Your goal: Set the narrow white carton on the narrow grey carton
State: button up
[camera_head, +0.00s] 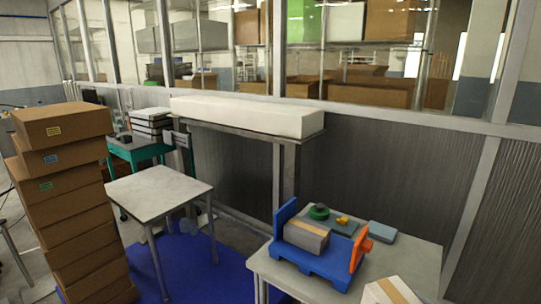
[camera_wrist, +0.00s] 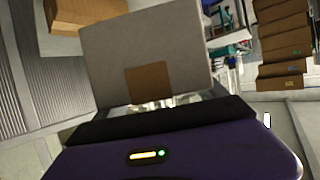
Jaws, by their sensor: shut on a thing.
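The narrow white carton (camera_head: 377,296) with a tan tape strip is at the bottom right of the head view, cut off by the frame edge. In the wrist view its pale face (camera_wrist: 115,55) with a brown tape end fills the space ahead of my gripper (camera_wrist: 165,105). My gripper is shut on this carton; its fingertips are mostly hidden. It is out of sight in the head view. The narrow grey carton (camera_head: 303,240), also with a tan strip, lies in a blue tray (camera_head: 310,263) on the right table, left of and beyond the white carton.
The tray has a raised blue wall at left and an orange part (camera_head: 361,246) at right. A green round item (camera_head: 319,211) and a yellow item (camera_head: 342,220) lie behind the grey carton. A blue-grey box (camera_head: 382,231) lies right. A small table (camera_head: 160,190) is bare; brown boxes (camera_head: 70,200) stand stacked left.

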jog(key=s+f+m+h, duration=0.3)
jog(key=s+f+h, duration=0.1)
jog(key=f, duration=0.9)
jog(key=s+a+f, duration=0.7)
jog(key=f, duration=0.2)
jog(key=shift+s+a+f, duration=0.15)
jog(key=shift+f, duration=0.2)
